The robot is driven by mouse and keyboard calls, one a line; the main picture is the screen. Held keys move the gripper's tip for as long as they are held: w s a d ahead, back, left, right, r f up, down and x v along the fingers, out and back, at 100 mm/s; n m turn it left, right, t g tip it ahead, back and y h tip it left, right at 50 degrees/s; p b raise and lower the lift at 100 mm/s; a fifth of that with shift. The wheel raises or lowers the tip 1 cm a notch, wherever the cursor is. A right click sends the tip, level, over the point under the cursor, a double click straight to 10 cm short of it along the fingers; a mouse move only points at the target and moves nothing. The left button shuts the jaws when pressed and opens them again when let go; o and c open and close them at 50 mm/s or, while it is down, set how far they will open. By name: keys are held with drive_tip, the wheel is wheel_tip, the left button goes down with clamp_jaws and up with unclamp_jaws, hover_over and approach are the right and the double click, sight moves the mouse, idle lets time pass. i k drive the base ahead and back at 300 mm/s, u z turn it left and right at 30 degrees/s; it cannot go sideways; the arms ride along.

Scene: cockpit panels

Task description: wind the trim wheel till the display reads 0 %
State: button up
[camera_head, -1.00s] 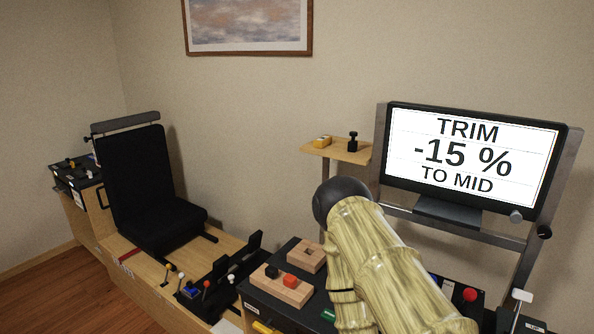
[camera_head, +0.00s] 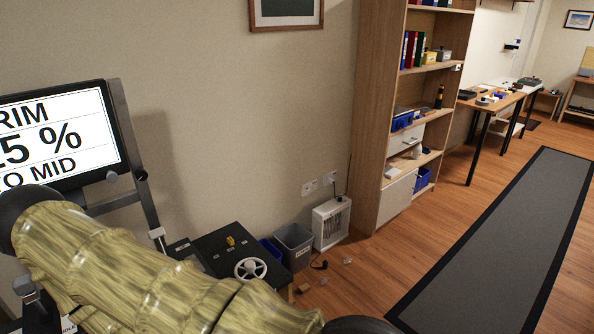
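The display (camera_head: 60,140) stands at the left edge, partly cut off. Its visible text is "RIM", "5 %" and "O MID"; the start of the number is out of frame. A white spoked wheel (camera_head: 250,268), which looks like the trim wheel, sits on a dark panel (camera_head: 213,249) at the lower middle. My arm crosses the lower left in front of the panels and hides part of them, passing just below and left of the wheel. My gripper is not in view, so I cannot tell whether it touches anything.
A yellow part (camera_head: 230,240) sits on the dark panel behind the wheel. A grey bin (camera_head: 294,245) and a white box heater (camera_head: 331,223) stand by the wall. A tall shelf (camera_head: 388,120) rises beyond.

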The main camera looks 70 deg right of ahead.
sight(250, 266)
drive_tip(key=z, duration=1.85)
